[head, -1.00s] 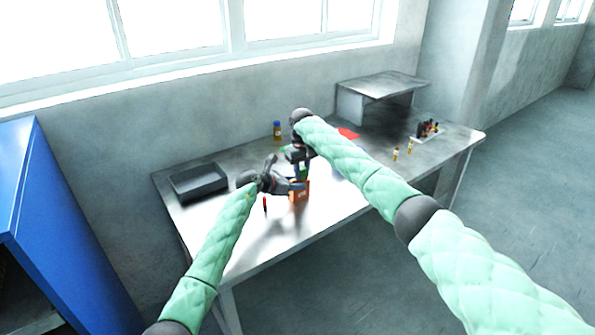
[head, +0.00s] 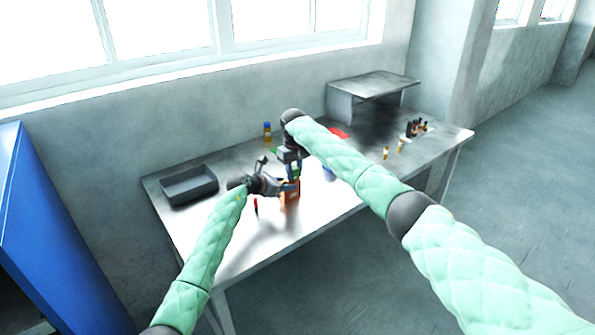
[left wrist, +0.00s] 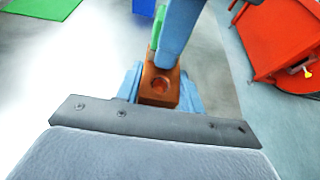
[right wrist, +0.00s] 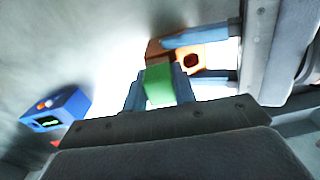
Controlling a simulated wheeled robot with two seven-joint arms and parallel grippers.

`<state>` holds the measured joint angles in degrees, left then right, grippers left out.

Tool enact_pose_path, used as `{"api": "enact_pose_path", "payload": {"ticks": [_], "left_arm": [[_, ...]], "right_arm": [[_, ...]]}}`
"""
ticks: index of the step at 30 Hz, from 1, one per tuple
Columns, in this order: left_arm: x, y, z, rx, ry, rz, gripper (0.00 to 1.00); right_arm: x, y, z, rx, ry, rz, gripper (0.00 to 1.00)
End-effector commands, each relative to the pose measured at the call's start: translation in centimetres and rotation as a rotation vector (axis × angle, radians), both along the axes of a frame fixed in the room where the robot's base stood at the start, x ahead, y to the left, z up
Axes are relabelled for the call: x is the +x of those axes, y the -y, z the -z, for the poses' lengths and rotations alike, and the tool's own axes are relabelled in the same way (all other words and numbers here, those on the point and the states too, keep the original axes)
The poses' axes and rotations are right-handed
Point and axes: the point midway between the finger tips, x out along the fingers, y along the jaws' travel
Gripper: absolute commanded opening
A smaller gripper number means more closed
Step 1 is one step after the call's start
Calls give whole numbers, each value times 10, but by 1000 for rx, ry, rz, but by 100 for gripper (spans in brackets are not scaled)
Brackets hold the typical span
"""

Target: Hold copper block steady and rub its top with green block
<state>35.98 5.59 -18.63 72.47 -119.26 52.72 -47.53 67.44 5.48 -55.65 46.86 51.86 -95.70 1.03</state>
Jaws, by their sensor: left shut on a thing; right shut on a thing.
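The copper block (head: 291,197) stands near the front of the table. My left gripper (head: 287,187) is shut on it from the left. In the left wrist view the copper block (left wrist: 159,88) shows a round dark hole between the blue fingers. My right gripper (head: 295,172) points down just above the copper block and is shut on the green block (right wrist: 159,86). The green block overlaps the copper block (right wrist: 188,56) in the right wrist view. Whether the two blocks touch is hard to tell. A green edge (left wrist: 158,27) also shows above the copper block in the left wrist view.
A grey bin (head: 190,184) sits at the table's left. A bottle (head: 267,132), a red sheet (head: 339,133) and a raised shelf (head: 373,84) are at the back. A blue device (right wrist: 55,110) stands near the blocks. A red marker-like item (head: 256,206) stands in front of my left gripper.

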Motion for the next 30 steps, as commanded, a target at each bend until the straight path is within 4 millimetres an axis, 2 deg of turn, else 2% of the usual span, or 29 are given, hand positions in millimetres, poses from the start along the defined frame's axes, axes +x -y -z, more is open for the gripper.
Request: {"api": "enact_pose_path", "payload": {"ticks": [9,12,15,30], "left_arm": [[0,0,-1,0,1,0,11],[0,0,-1,0,1,0,11],[0,0,0,-1,1,0,11],[0,0,0,0,0,0,11]], "right_arm": [[-17,-24,1,1,0,-2,2],[-18,-26,-3,1,-1,1,2],[-18,-26,-25,2,3,0,2],[-18,-26,-69,2,1,-1,2]]}}
